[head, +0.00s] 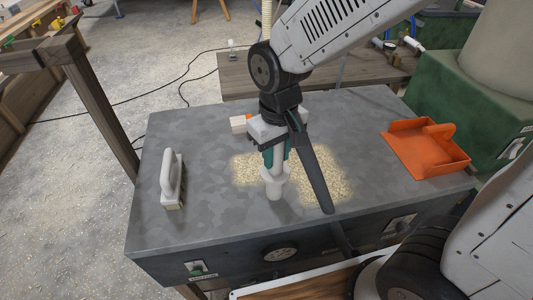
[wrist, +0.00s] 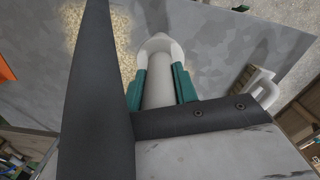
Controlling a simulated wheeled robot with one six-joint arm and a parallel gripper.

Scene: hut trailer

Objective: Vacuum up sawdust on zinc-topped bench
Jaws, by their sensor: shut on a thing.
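My gripper (head: 277,158) has teal fingers shut on a pale nozzle (head: 275,188) with a flared white mouth. In the wrist view the fingers (wrist: 160,88) grip both sides of the nozzle's tube (wrist: 158,90). The nozzle points down over the zinc-topped bench (head: 205,135), at the near edge of the sawdust; I cannot tell whether it touches the top. Pale sawdust (head: 322,182) lies in a patch mostly to the right of the nozzle, with part to the left (head: 244,170). My arm and the nozzle hide some of it. Sawdust also shows at upper left in the wrist view (wrist: 90,30).
An orange dustpan (head: 412,150) lies at the bench's right end. A pale-handled brush (head: 172,180) lies at the left. Small wood pieces (head: 240,123) show behind my gripper. A beige hose (head: 266,22) hangs from above. A wooden post (head: 100,115) stands beside the bench's left edge.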

